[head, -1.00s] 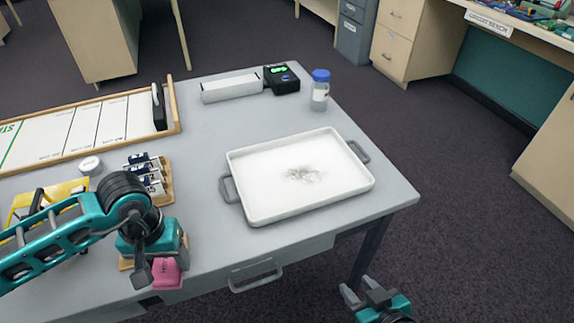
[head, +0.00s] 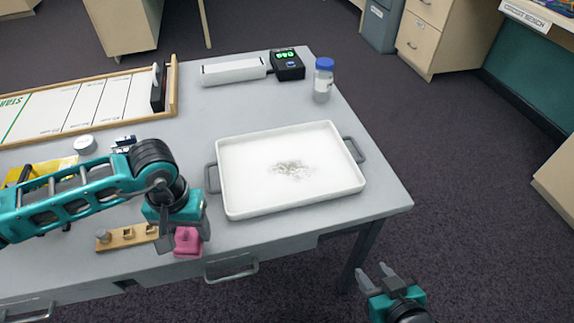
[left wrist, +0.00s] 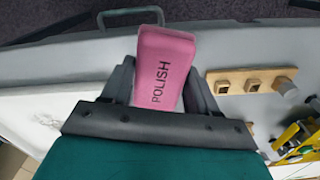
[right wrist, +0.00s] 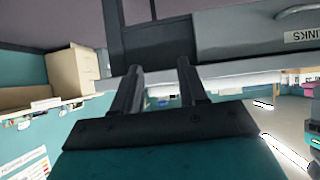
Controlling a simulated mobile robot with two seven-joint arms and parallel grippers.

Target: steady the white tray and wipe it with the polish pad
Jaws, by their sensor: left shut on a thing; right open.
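The white tray (head: 250,205) lies on the grey table with a grey handle at each end and a dark grey smudge (head: 292,168) in its middle. My left gripper (head: 186,228) is shut on the pink polish pad (head: 187,242), just left of the tray and near the table's front edge. In the left wrist view the pad (left wrist: 165,65) sits between both fingers with the word POLISH showing. My right gripper (head: 376,277) is open and empty, off the table's front right edge. Its two fingers (right wrist: 157,85) show apart in the right wrist view.
A blue-capped bottle (head: 323,82) and a black device with a green display (head: 287,65) stand behind the tray. A wood-framed board (head: 90,105) fills the back left. The table right of the tray is bare.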

